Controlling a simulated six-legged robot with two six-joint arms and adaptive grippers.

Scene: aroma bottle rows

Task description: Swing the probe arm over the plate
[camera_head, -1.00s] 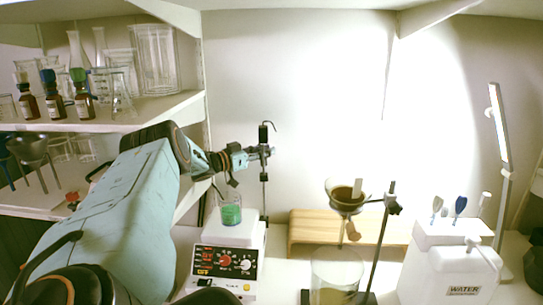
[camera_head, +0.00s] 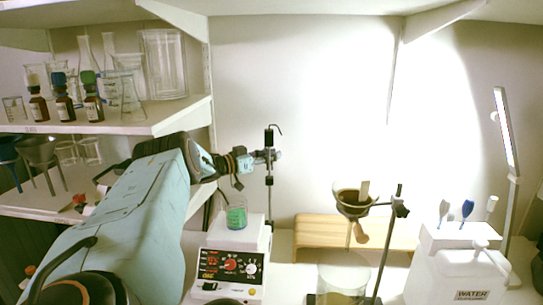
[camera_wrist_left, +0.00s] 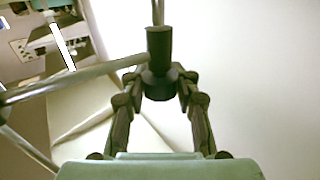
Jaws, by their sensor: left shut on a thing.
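The hot plate (camera_head: 231,262) is a white box with a dark control panel and red and white knobs. A beaker of green liquid (camera_head: 236,214) stands on its top, with a thin dark rod slanting at its left side. A thin upright stand (camera_head: 269,195) with a hooked top rises behind the plate. My left gripper (camera_head: 266,156) is at the clamp on this stand, above and behind the beaker. In the left wrist view its fingers (camera_wrist_left: 160,88) are shut on a black cylindrical knob (camera_wrist_left: 159,50). A metal rod (camera_wrist_left: 75,82) runs left from there. My right gripper is not in view.
A glass funnel with brown contents (camera_head: 353,198) hangs on a second stand (camera_head: 388,245) over a large beaker (camera_head: 343,275). A wooden rack (camera_head: 315,232) lies behind. A white water container (camera_head: 465,270) is at right. Shelves with glassware (camera_head: 150,122) are close left of my arm.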

